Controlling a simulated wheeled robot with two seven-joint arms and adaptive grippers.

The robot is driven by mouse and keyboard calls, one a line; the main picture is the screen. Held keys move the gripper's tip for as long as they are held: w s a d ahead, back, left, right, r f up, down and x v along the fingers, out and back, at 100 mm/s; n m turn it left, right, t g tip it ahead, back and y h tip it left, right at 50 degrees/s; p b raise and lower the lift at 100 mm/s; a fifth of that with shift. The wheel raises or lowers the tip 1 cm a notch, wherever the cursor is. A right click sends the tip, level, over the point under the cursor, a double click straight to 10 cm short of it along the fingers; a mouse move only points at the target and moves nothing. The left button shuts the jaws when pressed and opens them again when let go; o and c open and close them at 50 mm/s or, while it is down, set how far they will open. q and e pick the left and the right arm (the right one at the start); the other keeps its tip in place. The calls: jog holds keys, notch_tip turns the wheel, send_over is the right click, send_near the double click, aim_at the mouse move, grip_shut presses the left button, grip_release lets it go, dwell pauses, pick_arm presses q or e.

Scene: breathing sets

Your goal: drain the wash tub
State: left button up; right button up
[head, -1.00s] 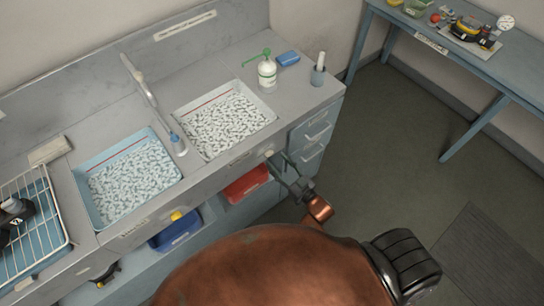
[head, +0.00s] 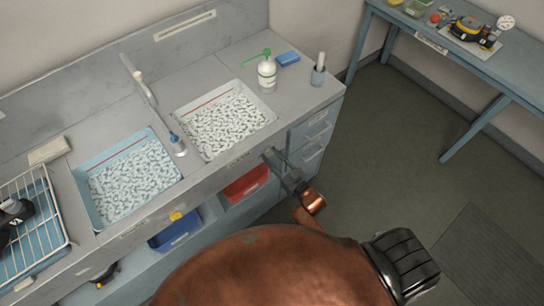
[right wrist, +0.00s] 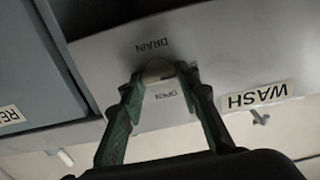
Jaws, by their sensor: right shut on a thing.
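The wash tub (head: 268,118) is most likely the pale sink at the right of the counter, above my right gripper; white foam (head: 222,122) fills it below a red line. In the right wrist view, the WASH label (right wrist: 255,96) and the word DRAIN (right wrist: 152,46) appear upside down on the counter front. My right gripper (head: 274,157) is at that front; in the right wrist view its green fingers (right wrist: 160,78) are shut on a pale drain knob (right wrist: 158,69). The fingers hide part of the knob and of a small label beside it. My left gripper is out of view.
A red bin (head: 245,184) and a blue bin (head: 175,236) sit below. A white bottle (head: 267,75) stands behind the right sink.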

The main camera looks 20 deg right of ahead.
jog(key=c, duration=0.5)
jog(key=shift+r+m+p, duration=0.15)
jog(key=shift+m+p, duration=0.85)
jog(key=shift+m, duration=0.2)
jog(key=m+p, duration=0.2)
jog(key=m, duration=0.1)
jog(key=shift+d, duration=0.15)
jog(key=m+p, duration=0.1)
jog(key=m, duration=0.3)
jog(key=shift+f, duration=0.2)
jog(key=shift+d+f+m, duration=0.1)
jog(key=shift+m, duration=1.6)
